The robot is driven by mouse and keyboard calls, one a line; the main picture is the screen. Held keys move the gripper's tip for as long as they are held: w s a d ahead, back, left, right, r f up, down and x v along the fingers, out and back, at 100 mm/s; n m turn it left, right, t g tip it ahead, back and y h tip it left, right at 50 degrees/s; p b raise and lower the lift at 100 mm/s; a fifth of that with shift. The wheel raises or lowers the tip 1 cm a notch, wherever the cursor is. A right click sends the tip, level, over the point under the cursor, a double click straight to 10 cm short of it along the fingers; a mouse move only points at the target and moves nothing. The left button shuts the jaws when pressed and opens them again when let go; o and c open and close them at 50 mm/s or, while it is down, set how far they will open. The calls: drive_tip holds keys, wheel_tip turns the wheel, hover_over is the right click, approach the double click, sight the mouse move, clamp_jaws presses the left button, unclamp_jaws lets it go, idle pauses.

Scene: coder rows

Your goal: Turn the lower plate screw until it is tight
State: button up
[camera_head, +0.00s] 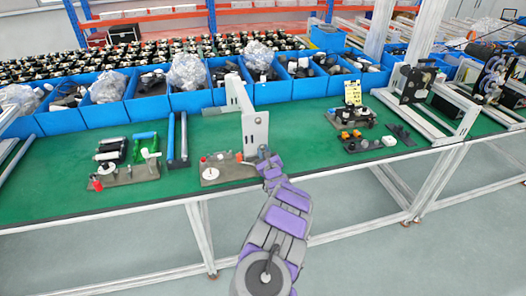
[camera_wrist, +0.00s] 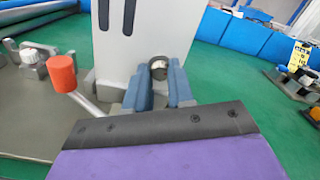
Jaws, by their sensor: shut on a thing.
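A pale grey upright plate (camera_head: 255,130) stands on the green workbench, with my gripper (camera_head: 266,158) at its lower right. In the wrist view the plate (camera_wrist: 120,50) fills the upper middle. The round metal head of the lower plate screw (camera_wrist: 158,67) shows between the two blue-grey fingers of my gripper (camera_wrist: 160,80). The fingers are shut on it, one on each side. Their lower parts are hidden behind my dark and purple wrist. The screw cannot be made out in the head view, and how tight it is cannot be seen.
A grey base with a red-capped lever (camera_wrist: 62,72) is just left of the plate. Blue bins (camera_head: 280,85) of parts line the back. Another fixture (camera_head: 352,112) stands to the right. Green bench (camera_head: 300,150) is clear right of my gripper.

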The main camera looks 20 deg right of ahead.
clamp_jaws()
drive_tip(key=shift+b, duration=0.6)
drive_tip(key=shift+f+m+b, duration=0.15)
drive_tip(key=shift+m+b, duration=0.25)
drive_tip(key=shift+b, duration=0.15)
drive_tip(key=shift+d+r+m, duration=0.1)
drive_tip(key=shift+r+m, duration=0.1)
drive_tip(key=shift+m, duration=1)
drive_tip(key=shift+o, duration=1.6)
unclamp_jaws()
drive_tip(key=shift+m, duration=0.7)
drive_tip(key=o, duration=0.3)
